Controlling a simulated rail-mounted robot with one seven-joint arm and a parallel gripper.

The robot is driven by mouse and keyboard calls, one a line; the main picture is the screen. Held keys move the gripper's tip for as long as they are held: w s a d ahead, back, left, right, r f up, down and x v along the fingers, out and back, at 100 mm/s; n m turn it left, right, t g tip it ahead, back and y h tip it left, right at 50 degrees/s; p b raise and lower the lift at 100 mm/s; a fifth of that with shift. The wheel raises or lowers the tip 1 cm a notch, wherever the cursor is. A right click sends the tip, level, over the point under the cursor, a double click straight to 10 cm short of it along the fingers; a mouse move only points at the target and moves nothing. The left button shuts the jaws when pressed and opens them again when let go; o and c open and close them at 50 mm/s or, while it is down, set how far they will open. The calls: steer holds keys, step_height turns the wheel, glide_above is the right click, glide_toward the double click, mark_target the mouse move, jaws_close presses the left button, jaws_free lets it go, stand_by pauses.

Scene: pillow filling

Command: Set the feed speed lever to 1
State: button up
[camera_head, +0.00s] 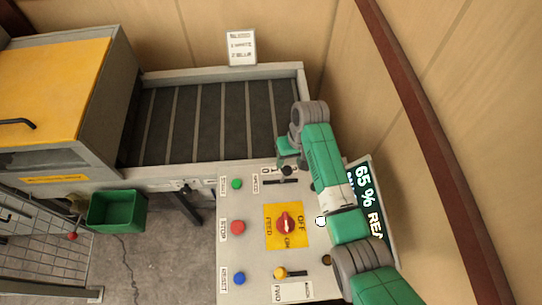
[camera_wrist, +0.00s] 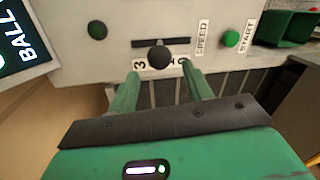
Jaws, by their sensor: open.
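The feed speed lever has a round black knob (camera_wrist: 158,56) and a dark horizontal slot (camera_wrist: 160,43) in the wrist view. The knob stands near the slot's middle. A "3" shows left of it; smaller marks to its right are partly covered by a finger, and the knob hides part of the scale. My gripper (camera_wrist: 161,76) is open and empty, one fingertip on either side of the knob and slightly short of it. In the head view, my gripper (camera_head: 288,152) is at the panel's far edge, by the speed slot (camera_head: 281,182); the knob is mostly hidden there.
The control panel (camera_head: 255,268) carries green, red and blue buttons, a red rotary switch (camera_head: 287,223) on a yellow plate, and a yellow knob (camera_head: 280,273). A display (camera_head: 365,190) stands at its right. A slatted conveyor (camera_head: 210,120) lies beyond. A wall is close on the right.

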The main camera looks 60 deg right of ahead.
mark_target(286, 174)
steer(key=shift+s+a+f, duration=0.15)
steer(key=shift+a+f, duration=0.1)
steer(key=shift+f, duration=0.2)
steer(key=f, duration=0.4)
steer(key=w+a+f, duration=0.1)
steer(key=f, duration=0.2)
steer(key=shift+c, duration=0.4)
